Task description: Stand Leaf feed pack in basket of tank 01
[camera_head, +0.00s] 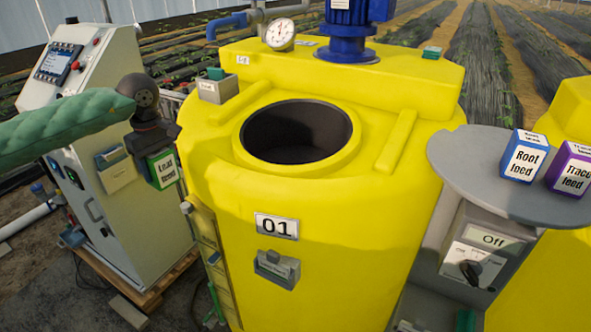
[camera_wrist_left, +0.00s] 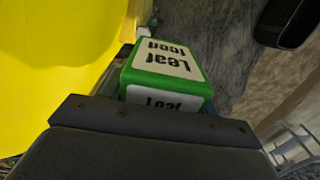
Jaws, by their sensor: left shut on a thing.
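The Leaf feed pack (camera_head: 163,169) is a green box with a white label. My left gripper (camera_head: 151,150) is shut on it and holds it in the air at the left side of yellow tank 01 (camera_head: 330,222). The pack also shows in the left wrist view (camera_wrist_left: 166,76), just past the dark gripper edge. A small grey holder (camera_head: 277,269) is fixed to the tank front below the 01 plate (camera_head: 276,226). A grey box (camera_head: 218,89) sits on the tank's upper left shoulder. I cannot tell for certain which is the basket. My right gripper is out of view.
Tank 01 has a wide open round mouth (camera_head: 297,131). A grey round shelf (camera_head: 470,172) at the right bears the Root feed pack (camera_head: 523,157) and a purple Trace feed pack (camera_head: 573,170). Below it is a switch box (camera_head: 474,264) reading Off. A control cabinet (camera_head: 125,205) stands at the left.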

